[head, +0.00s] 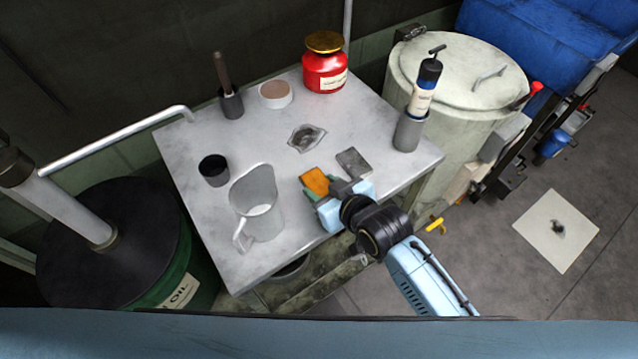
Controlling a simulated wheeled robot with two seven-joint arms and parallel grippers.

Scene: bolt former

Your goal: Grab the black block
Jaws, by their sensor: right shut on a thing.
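My right gripper (342,192) reaches in from the lower right over the front edge of the metal table (190,215). Its light blue fingers are shut on a small dark block, the black block (340,187), which shows only in part between them. An orange block (315,180) lies just left of the fingers, close to them. My left gripper is not in view.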

